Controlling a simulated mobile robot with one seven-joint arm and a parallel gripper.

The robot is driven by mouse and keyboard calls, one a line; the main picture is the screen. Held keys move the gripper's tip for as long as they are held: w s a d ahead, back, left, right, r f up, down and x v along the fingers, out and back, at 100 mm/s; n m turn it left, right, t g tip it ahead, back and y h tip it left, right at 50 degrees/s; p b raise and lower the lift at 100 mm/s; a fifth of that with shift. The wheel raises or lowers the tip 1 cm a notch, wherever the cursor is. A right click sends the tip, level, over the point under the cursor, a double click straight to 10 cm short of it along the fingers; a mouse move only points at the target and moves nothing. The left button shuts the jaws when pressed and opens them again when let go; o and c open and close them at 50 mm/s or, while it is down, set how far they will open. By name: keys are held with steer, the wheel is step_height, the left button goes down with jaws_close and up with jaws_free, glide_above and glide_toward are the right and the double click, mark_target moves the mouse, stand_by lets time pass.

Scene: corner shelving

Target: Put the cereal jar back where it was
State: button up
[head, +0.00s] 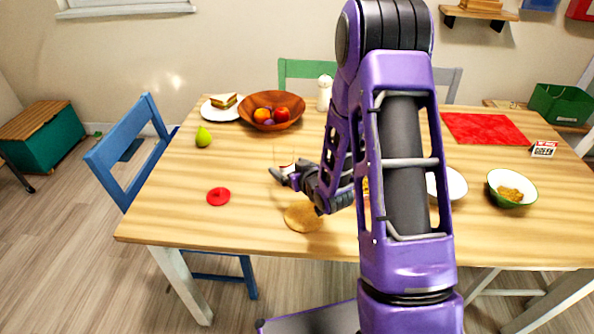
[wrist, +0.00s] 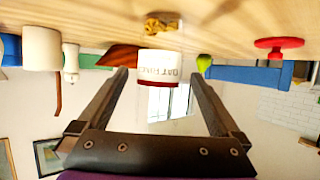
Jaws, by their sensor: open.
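The cereal jar (head: 285,165) stands on the table, clear-walled with a white label and little colour of its own. In the wrist view, where the scene is upside down, the jar (wrist: 160,68) shows its printed white label with a dark red edge and brown cereal at its base. My gripper (head: 287,175) is open at the jar. In the wrist view my gripper's fingers (wrist: 158,76) lie on either side of the jar, with small gaps visible. The arm hides part of the table behind it.
A round wooden disc (head: 303,218) and a red ring-shaped item (head: 218,196) lie near the front. A green bowl of cereal (head: 511,188), a small sign (head: 543,149) and a red mat (head: 485,128) are at right.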

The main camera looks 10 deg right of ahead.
steer(key=v, duration=0.6)
stand_by(0.3)
